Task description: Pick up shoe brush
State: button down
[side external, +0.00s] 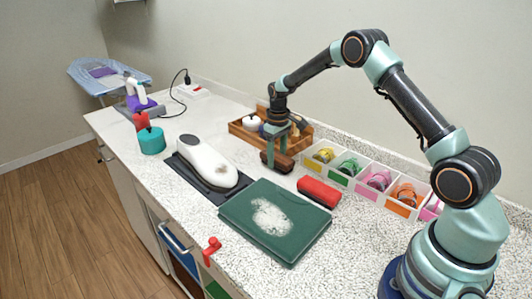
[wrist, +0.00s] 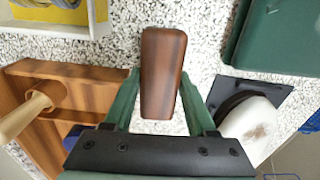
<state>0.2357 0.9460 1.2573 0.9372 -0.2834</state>
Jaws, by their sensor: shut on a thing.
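The shoe brush is a reddish-brown wooden block (side external: 270,163) on or just above the speckled counter, in front of the wooden tray; I cannot tell whether it touches the counter. My gripper (side external: 280,150) points down over it with its green fingers on either side. In the wrist view the brush (wrist: 162,72) lies lengthwise between the two fingers of my gripper (wrist: 160,88), which is shut on it. The underside of the brush is hidden.
A wooden tray (side external: 239,131) with tins and a handled tool stands just behind. A red block (side external: 319,191) and white compartments (side external: 337,175) of coloured rolls lie right. A white shoe (side external: 207,162), a green mat (side external: 250,196) and a teal pot (side external: 151,143) occupy the front and left.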

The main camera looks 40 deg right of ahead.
aim_at(277, 155)
notch_tip(277, 155, up, 19)
jog(key=shift+f, duration=0.15)
jog(key=c, duration=0.9)
grip_release()
jog(key=shift+c, duration=0.2)
jog(key=c, duration=0.5)
jog(key=shift+o, duration=0.2)
jog(key=w+a+f+n+t, duration=0.1)
jog(key=a+f+n, duration=0.3)
jog(key=a+n, duration=0.45)
jog(key=w+a+f+n+t, duration=0.15)
jog(key=a+f+n, duration=0.25)
jog(key=a+n, duration=0.45)
jog(key=shift+g, duration=0.45)
jog(key=shift+w+d+f, duration=0.15)
jog(key=shift+f, duration=0.85)
jog(key=shift+w+d+f, duration=0.1)
jog(key=shift+w+f, duration=0.1)
jog(key=shift+f, duration=0.8)
jog(key=shift+w+d+f, duration=0.15)
jog(key=shift+f, duration=0.85)
